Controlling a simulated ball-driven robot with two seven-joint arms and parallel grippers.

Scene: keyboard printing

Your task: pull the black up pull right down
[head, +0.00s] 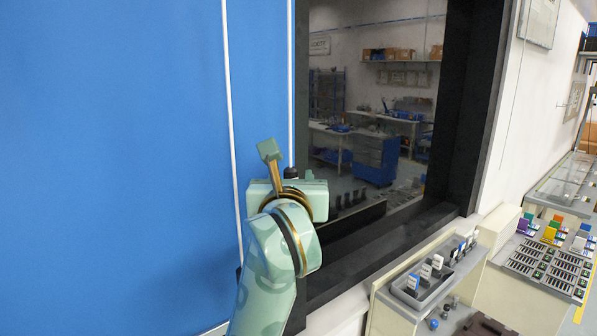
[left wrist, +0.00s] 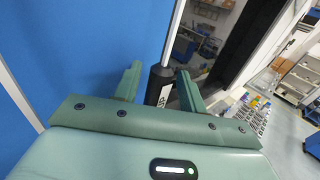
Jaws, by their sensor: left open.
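In the head view only the dark top of the pull (head: 291,172) shows behind my left gripper (head: 288,164). The white cord (head: 290,80) runs up from it along the right edge of the blue panel. My right gripper is in neither view.
A second white cord (head: 231,110) hangs further left in front of the blue panel (head: 120,150). A dark-framed window (head: 468,110) stands to the right. Below it, a bench carries a grey tray (head: 425,290) and a tray of coloured blocks (head: 530,262).

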